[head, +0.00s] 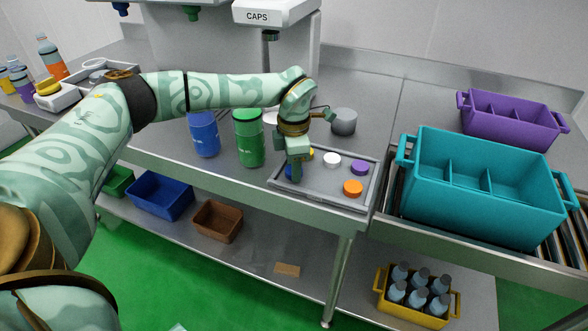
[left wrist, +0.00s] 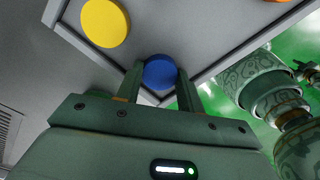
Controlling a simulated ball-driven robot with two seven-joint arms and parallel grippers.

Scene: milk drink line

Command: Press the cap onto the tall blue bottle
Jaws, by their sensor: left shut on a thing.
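My left gripper (head: 292,172) reaches down at the left side of the grey cap tray (head: 320,196). In the left wrist view its two fingers (left wrist: 160,78) are shut on a round blue cap (left wrist: 160,72), near a corner of the tray. In the head view the blue cap (head: 288,171) is mostly hidden by the gripper. A blue cylindrical container (head: 203,134) stands to the left of the tray, beside a green one (head: 249,138). I cannot tell whether the blue one is the bottle meant. My right gripper is not in view.
Yellow (left wrist: 105,22), white (head: 332,160), purple (head: 360,167) and orange (head: 352,188) caps lie in the tray. A grey round object (head: 343,121) stands behind it. Teal (head: 480,215) and purple (head: 510,137) crates are at right. Several bottles (head: 52,57) stand far left.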

